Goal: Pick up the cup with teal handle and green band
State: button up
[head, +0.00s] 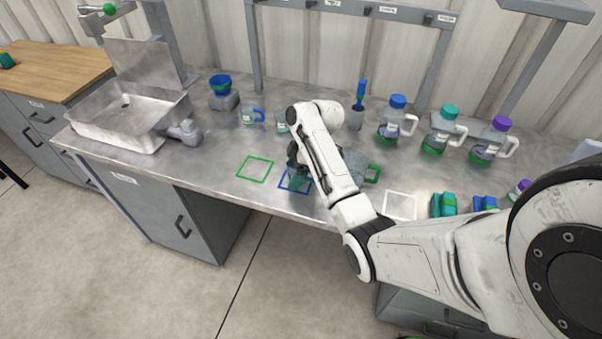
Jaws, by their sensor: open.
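A small clear cup (281,122) with a greenish tint stands on the bench just left of my arm. Its right side is hidden behind the arm, so I cannot see its handle or tell its band colour. A dark teal item (297,178) shows at the blue square, just below my gripper; its shape is partly hidden and I cannot tell if it is a cup. My gripper (298,163) is open, low over the bench near that item. I cannot tell whether it touches it.
A clear cup with a blue handle (249,116) stands farther left. Bottles (437,136) line the right rear. A metal sink (125,125) is at left. The green square (255,168) is empty.

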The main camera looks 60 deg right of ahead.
jog(key=shift+c, duration=0.2)
jog(key=c, duration=1)
jog(key=shift+r, duration=0.55)
jog(key=shift+s+a+r+p, duration=0.3)
jog(key=shift+s+a+r, duration=0.1)
jog(key=shift+s+r, duration=1.75)
jog(key=shift+s+a+r+p, duration=0.3)
jog(key=shift+s+a+r, duration=0.15)
jog(key=shift+s+r, duration=1.65)
jog(key=shift+s+a+r+p, duration=0.35)
jog(key=shift+s+r, duration=1.35)
jog(key=shift+s, duration=0.9)
